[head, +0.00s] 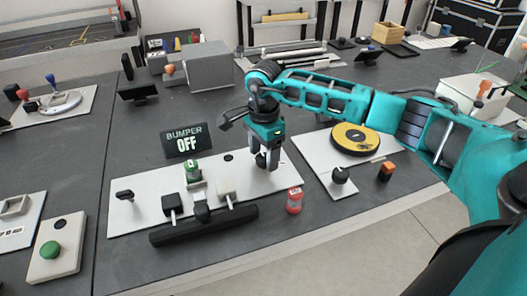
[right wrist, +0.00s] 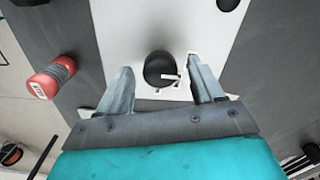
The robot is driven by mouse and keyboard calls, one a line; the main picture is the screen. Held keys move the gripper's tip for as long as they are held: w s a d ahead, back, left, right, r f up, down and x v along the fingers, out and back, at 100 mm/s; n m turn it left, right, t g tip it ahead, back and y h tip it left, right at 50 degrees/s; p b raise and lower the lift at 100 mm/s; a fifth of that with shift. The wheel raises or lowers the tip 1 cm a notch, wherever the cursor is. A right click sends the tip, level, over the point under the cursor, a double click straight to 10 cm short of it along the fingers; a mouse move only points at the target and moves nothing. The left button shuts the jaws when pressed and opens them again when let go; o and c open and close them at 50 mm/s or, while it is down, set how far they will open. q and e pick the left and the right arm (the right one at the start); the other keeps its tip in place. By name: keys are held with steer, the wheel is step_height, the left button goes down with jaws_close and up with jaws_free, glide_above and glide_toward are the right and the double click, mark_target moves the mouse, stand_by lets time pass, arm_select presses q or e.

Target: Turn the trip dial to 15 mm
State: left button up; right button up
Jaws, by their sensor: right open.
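The trip dial (right wrist: 158,68) is a round black knob with a white pointer, on a white panel (right wrist: 150,25) with small scale marks beside it. I cannot read the marks. My right gripper (right wrist: 160,80) is open, with one finger on each side of the dial. No contact is clear. In the head view my right gripper (head: 268,163) points down over the right end of the white panel (head: 140,215), and the dial is largely hidden by the fingers. My left gripper is not in view.
A sign (head: 184,143) reads "BUMPER OFF". On the panel stand a green cylinder (head: 193,171) and block-like parts, with a black bar (head: 203,226) in front. A red cylinder (head: 294,201) stands right of the panel. Another board holds a yellow disc (head: 356,138) and a black knob (head: 340,175).

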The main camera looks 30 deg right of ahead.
steer(key=shift+c, duration=0.5)
steer(key=c, duration=1)
steer(key=shift+o, duration=0.2)
